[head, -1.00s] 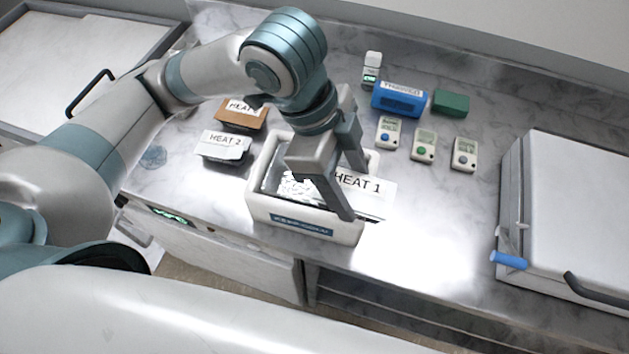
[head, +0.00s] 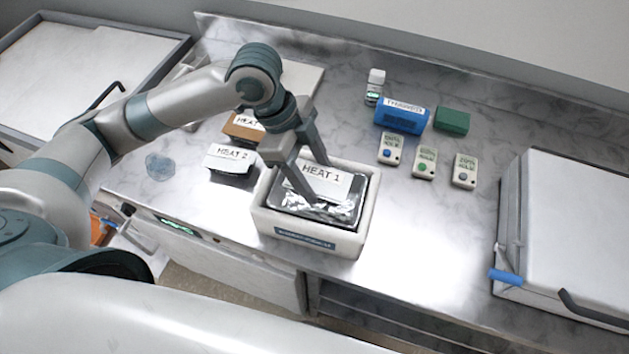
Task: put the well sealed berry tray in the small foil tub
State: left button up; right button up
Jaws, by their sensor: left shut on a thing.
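A black tray with shiny clear film and a white "HEAT 1" label (head: 345,207) is inside a white thick-walled tub (head: 345,243) with a blue label on its front. My left gripper (head: 320,184) reaches down over this tray and is shut on it. The fingers and the card label hide part of its top. A "HEAT 2" tray (head: 229,160) and a brown-topped "HEAT" tray (head: 243,127) are on the counter to the left. I cannot tell which tray holds berries, nor make out foil on the tub. My right gripper is not in view.
Behind the tub are a blue box (head: 402,117), a green block (head: 452,121), a small white bottle (head: 375,88) and three small meters (head: 425,162). A white lidded chest (head: 575,220) stands at the right. The counter between tub and chest is clear.

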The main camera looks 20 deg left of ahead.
aim_at(310, 177)
pick_arm(q)
jog(key=shift+f+p, duration=0.35)
jog(key=shift+f, duration=0.15)
jog(key=shift+f+p, duration=0.45)
jog(key=shift+f, duration=1)
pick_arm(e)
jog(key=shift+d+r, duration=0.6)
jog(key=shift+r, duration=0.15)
pick_arm(q)
jog(key=shift+f, duration=0.6)
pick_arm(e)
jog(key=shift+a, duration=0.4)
pick_arm(q)
jog(key=o, duration=0.9)
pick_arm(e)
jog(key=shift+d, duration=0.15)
